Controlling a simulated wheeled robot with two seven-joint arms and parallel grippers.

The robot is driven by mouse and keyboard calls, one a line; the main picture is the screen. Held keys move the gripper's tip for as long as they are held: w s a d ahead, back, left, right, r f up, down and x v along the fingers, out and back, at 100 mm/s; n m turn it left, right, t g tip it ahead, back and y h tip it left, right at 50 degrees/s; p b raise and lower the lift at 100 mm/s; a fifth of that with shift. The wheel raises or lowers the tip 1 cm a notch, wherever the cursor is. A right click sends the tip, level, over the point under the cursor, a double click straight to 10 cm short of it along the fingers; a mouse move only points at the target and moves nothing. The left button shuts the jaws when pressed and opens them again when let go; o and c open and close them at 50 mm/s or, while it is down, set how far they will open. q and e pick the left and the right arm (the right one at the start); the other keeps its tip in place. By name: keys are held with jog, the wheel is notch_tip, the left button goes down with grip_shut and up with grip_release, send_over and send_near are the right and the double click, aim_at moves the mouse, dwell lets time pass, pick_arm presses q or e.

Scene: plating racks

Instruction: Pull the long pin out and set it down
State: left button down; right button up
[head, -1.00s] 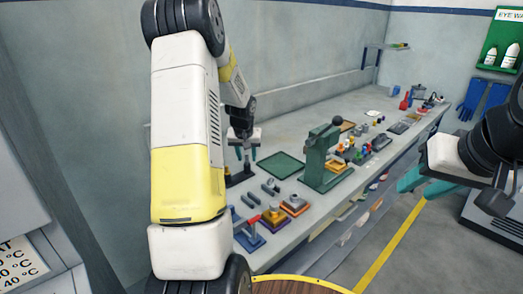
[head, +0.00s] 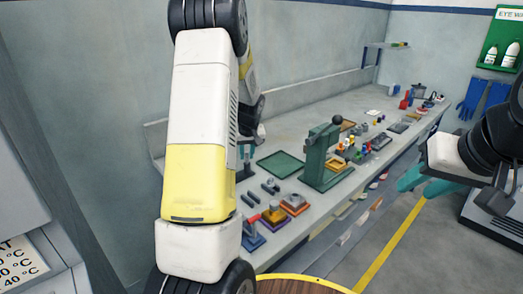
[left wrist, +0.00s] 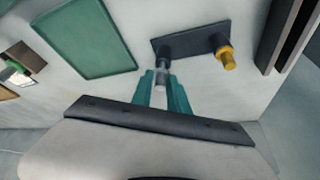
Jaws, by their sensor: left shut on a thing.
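In the left wrist view, a dark base plate (left wrist: 190,40) carries a dark socket and a yellow-ended pin (left wrist: 226,57) to the right. My left gripper (left wrist: 161,88) has its teal fingers shut on the long grey pin (left wrist: 160,71). The pin lines up with the dark socket; I cannot tell how much of it sits inside. In the head view, my left gripper is mostly hidden behind my own arm, and the base plate (head: 243,174) shows only in part. My right gripper (head: 418,182) hangs empty at the right, off the bench, its fingers apart.
Several small fixtures (head: 273,217) sit near the front edge. A dark rail-like object (left wrist: 285,30) is at the right in the wrist view.

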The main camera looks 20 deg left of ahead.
pick_arm(q)
jog(key=shift+r, duration=0.15)
dwell(0.3)
jog(key=shift+r, duration=1.6)
